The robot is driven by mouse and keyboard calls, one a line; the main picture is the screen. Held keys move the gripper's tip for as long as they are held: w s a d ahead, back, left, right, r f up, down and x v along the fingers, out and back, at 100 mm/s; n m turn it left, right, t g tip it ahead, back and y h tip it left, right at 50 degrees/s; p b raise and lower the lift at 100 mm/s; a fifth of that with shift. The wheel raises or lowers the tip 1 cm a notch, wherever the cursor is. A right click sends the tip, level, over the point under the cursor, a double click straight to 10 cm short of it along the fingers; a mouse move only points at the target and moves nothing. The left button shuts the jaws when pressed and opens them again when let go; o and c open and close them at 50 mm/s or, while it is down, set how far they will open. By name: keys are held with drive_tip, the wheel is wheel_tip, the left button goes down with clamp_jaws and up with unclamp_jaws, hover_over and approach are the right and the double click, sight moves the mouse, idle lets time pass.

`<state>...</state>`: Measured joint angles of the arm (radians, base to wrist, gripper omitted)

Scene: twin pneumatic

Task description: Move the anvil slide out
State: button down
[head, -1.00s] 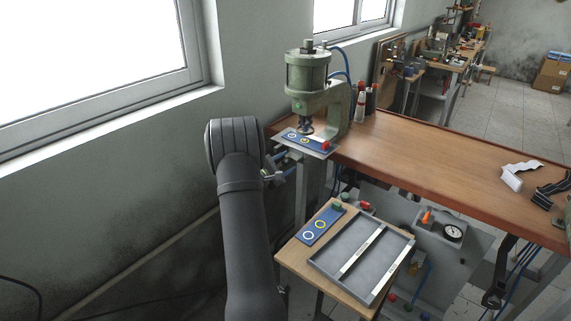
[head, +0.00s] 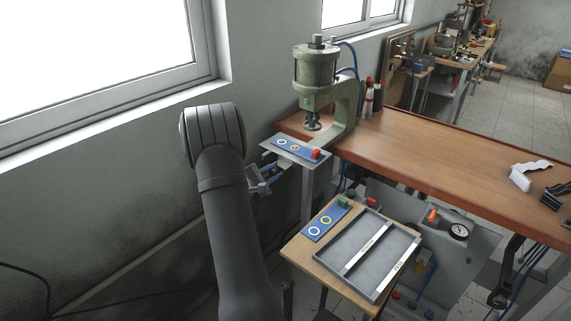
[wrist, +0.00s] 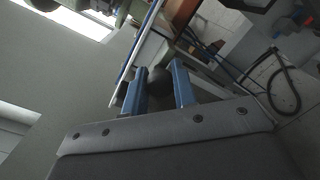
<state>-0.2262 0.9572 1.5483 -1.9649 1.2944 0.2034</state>
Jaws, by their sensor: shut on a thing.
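The anvil slide (head: 268,148) is a grey plate at the near left end of the wooden bench, pulled out in front of the green press (head: 325,82). My gripper (head: 268,178) is just below and left of the plate, partly hidden by my arm. In the wrist view my gripper (wrist: 158,84) has its two blue fingers around a dark round knob (wrist: 159,76), shut on it. The knob's joint to the slide is hard to make out.
A small table (head: 300,249) stands below and right, with a second blue strip (head: 324,224) and a grey tray (head: 372,285). The wooden bench (head: 440,150) extends right. A wall with a window (head: 95,50) is close on the left.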

drive_tip(key=shift+v, duration=1.15)
drive_tip(key=shift+s+d, duration=0.1)
drive_tip(key=c, duration=1.2)
unclamp_jaws()
drive_tip(key=v, duration=1.7)
drive_tip(key=shift+s, duration=0.15)
drive_tip(key=x, duration=1.7)
drive_tip(key=shift+w+d, duration=0.1)
drive_tip(key=shift+w, duration=0.2)
